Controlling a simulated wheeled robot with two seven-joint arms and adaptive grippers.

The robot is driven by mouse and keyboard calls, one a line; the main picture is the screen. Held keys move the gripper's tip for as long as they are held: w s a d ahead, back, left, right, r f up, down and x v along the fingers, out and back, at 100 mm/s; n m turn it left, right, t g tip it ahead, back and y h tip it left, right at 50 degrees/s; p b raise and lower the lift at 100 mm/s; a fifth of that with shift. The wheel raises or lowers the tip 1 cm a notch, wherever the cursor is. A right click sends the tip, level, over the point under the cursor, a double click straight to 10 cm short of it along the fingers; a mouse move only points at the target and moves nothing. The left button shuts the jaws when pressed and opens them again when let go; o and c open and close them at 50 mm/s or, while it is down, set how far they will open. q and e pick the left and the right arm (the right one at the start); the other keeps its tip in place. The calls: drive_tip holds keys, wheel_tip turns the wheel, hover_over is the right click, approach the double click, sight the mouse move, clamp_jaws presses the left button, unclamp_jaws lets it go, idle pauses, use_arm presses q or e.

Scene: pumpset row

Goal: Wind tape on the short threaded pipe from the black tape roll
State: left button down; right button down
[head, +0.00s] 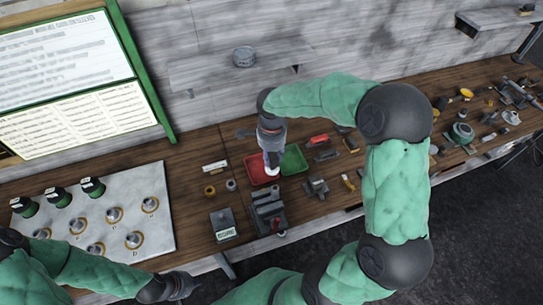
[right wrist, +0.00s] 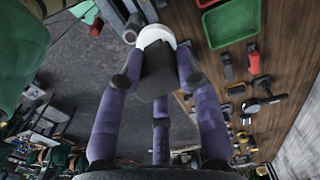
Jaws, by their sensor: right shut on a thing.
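My right gripper (head: 271,150) hangs over the bench beside the red tray. In the right wrist view, its purple fingers (right wrist: 157,65) are shut around a dark grey piece with a white rounded end (right wrist: 154,37). The white end (head: 271,170) also shows below the gripper in the head view. I cannot tell whether this piece is the pipe or the tape roll. A small grey ring-like piece (head: 231,184) and a brownish roll-like piece (head: 209,190) sit on the bench to its left. My left gripper (head: 182,286) is low at the front edge; its jaws are unclear.
A dark vise-like fixture (head: 267,203) stands just below the right gripper. The red tray (head: 254,177) and green tray (head: 294,159) lie close by. A pale board (head: 150,180) carries several round fittings. Tools crowd the right side.

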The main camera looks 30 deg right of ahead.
wheel_tip(320, 180, down, 3)
drive_tip(key=shift+r+b, duration=0.15)
drive_tip(key=shift+b, duration=0.75)
drive_tip(key=s+d, duration=0.3)
drive_tip(key=s, duration=0.3)
drive_tip(key=w+a+b, duration=0.2)
drive_tip(key=w+a, duration=0.1)
drive_tip(key=a, duration=0.6)
drive_tip(key=s+d+f+b, duration=0.3)
drive_tip(key=s+f+b, duration=0.1)
drive_tip(key=s+b, duration=0.1)
drive_tip(key=shift+s, duration=0.25)
drive_tip(key=shift+f, duration=0.1)
